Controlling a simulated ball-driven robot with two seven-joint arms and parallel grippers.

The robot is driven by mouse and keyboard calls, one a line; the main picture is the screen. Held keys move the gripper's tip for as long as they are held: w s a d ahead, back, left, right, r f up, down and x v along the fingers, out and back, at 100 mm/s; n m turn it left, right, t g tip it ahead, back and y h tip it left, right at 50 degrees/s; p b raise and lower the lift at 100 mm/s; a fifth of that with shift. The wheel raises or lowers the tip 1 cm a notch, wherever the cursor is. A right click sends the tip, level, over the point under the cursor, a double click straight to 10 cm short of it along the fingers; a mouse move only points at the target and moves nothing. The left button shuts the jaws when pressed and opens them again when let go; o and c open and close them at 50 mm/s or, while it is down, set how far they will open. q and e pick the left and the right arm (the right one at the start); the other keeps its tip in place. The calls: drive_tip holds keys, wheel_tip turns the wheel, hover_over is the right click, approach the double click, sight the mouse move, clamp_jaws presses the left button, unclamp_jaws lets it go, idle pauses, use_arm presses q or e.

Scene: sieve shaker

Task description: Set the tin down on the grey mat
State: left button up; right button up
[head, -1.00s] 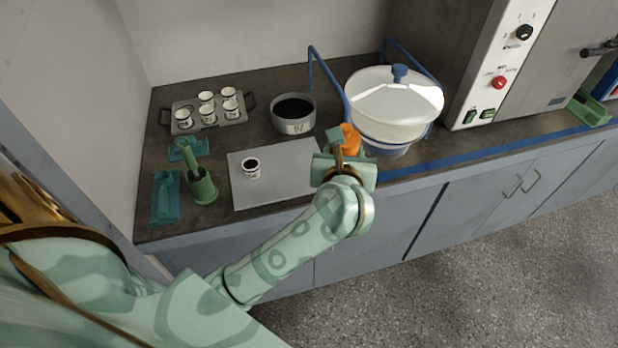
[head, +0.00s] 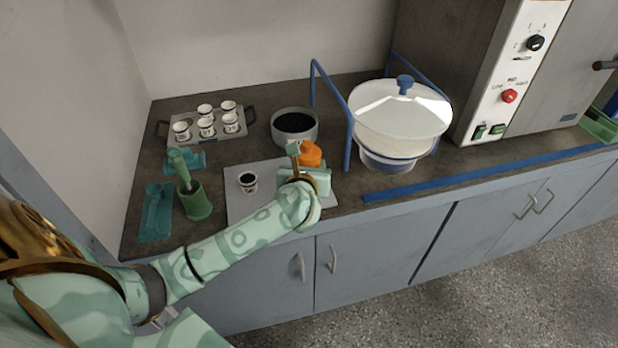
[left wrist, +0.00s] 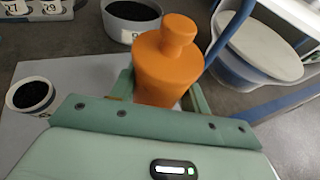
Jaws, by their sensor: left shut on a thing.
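The orange tin (head: 309,153) has a sloped shoulder and a round knob on top. My left gripper (head: 308,172) is shut on it. In the left wrist view the tin (left wrist: 168,68) stands upright between the fingers. The grey mat (head: 236,208) lies flat on the dark counter. The tin is at the mat's right part; its base is hidden, so I cannot tell whether it touches the mat. A small white cup with dark contents (head: 248,183) stands on the mat to the left. My right gripper is not in view.
A grey pot (head: 295,128) stands behind the mat. A white lidded bowl (head: 400,125) with a blue frame is to the right. A tray of several white cups (head: 232,130) is at the back left. A green holder (head: 195,203) and a teal tray (head: 157,212) stand left.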

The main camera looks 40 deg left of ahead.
use_arm(q)
drive_tip(key=shift+a+f+b, duration=0.1)
drive_tip(key=shift+f+b, duration=0.5)
drive_tip(key=shift+f, duration=1.1)
drive_tip(key=shift+f, duration=0.2)
drive_tip(key=o, duration=1)
drive_tip(key=shift+r, duration=0.1)
